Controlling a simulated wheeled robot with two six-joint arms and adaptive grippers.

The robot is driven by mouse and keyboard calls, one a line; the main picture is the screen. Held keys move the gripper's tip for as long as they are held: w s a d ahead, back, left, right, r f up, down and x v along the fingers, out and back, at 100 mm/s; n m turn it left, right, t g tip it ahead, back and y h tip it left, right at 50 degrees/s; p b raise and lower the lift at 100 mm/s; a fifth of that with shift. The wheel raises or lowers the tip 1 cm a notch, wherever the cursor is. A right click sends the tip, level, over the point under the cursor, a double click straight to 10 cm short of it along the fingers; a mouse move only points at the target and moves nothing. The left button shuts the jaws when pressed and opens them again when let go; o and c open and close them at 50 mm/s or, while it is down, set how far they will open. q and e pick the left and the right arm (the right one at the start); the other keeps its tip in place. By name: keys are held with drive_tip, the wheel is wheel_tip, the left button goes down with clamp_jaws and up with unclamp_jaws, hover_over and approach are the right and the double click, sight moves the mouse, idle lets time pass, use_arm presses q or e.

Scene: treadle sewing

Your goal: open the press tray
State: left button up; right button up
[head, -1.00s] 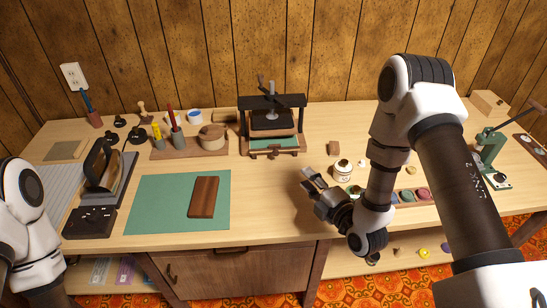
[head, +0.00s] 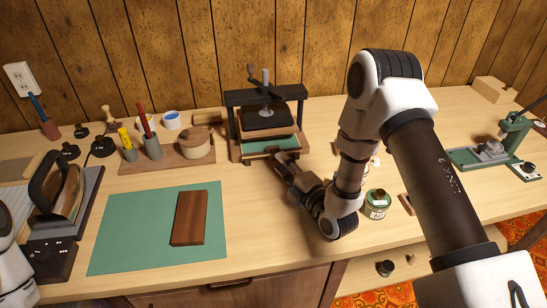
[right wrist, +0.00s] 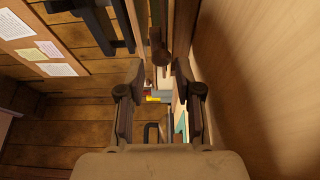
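The press (head: 266,112) stands at the back middle of the table, with a black frame and a screw handle on top. Its wooden tray, lined in green (head: 271,144), sits low in the frame with its front edge towards me. My right gripper (head: 283,163) is just in front of the tray, close to its front edge; whether it touches cannot be told. In the right wrist view the two fingers (right wrist: 157,76) are apart, with a brown wooden part (right wrist: 158,50) in line with the gap. Part of the tray's front is hidden by the gripper. My left gripper is out of view.
A green mat (head: 140,235) with a brown block (head: 189,218) lies at the front left. A wooden holder with a round pot (head: 195,146) stands left of the press. A jar (head: 376,204) stands right of my right forearm. An iron (head: 62,190) is at far left.

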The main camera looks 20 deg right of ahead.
drive_tip(key=w, duration=0.4)
drive_tip(key=shift+w+a+f, duration=0.15)
drive_tip(key=shift+w+a, duration=0.1)
drive_tip(key=shift+a, duration=0.1)
clamp_jaws()
drive_tip(key=shift+s, duration=0.15)
